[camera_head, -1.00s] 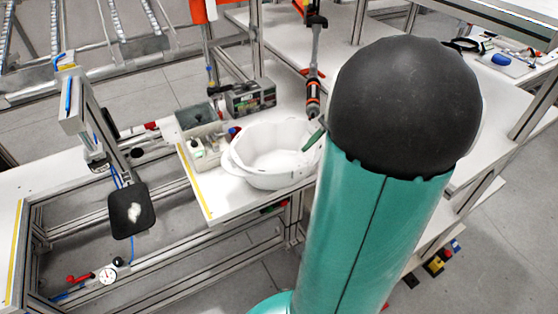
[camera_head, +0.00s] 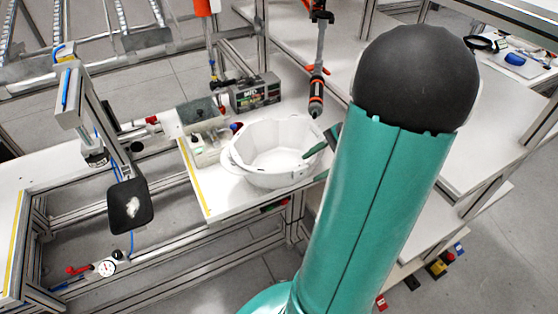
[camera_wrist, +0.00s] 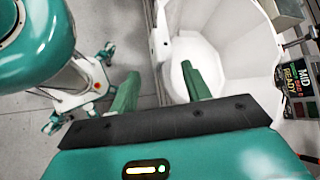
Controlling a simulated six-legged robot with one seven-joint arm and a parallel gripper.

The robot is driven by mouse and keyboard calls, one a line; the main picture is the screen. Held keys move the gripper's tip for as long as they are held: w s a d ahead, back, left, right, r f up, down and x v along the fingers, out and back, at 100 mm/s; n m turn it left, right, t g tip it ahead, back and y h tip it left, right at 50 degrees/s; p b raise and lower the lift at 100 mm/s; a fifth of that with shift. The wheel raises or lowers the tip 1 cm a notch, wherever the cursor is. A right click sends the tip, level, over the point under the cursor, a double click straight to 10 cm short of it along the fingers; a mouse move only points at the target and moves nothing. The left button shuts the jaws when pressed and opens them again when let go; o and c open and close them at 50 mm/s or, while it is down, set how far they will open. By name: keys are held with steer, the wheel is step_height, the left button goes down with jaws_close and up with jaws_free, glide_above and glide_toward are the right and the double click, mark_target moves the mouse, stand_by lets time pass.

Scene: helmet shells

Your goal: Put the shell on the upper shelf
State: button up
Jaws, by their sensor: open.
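The shell (camera_head: 245,165) is a white, bowl-like helmet shell. It rests with its opening up on the white bench, left of my arm. It also shows in the wrist view (camera_wrist: 235,75), filling the upper right. My gripper (camera_wrist: 160,86) is open at the near rim. One green finger is over the inside of the shell and the other is outside it, above the floor. In the head view my gripper (camera_head: 324,142) shows at the shell's right side, partly hidden by my arm. I cannot tell which white surface is the upper shelf.
A hanging screwdriver (camera_head: 317,90) is close by at the back. White shelf boards (camera_head: 500,115) at the right have free room.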

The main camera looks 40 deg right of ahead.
mark_target(300, 180)
steer(key=shift+x, duration=2.75)
steer(key=shift+d, duration=0.1)
jaws_close()
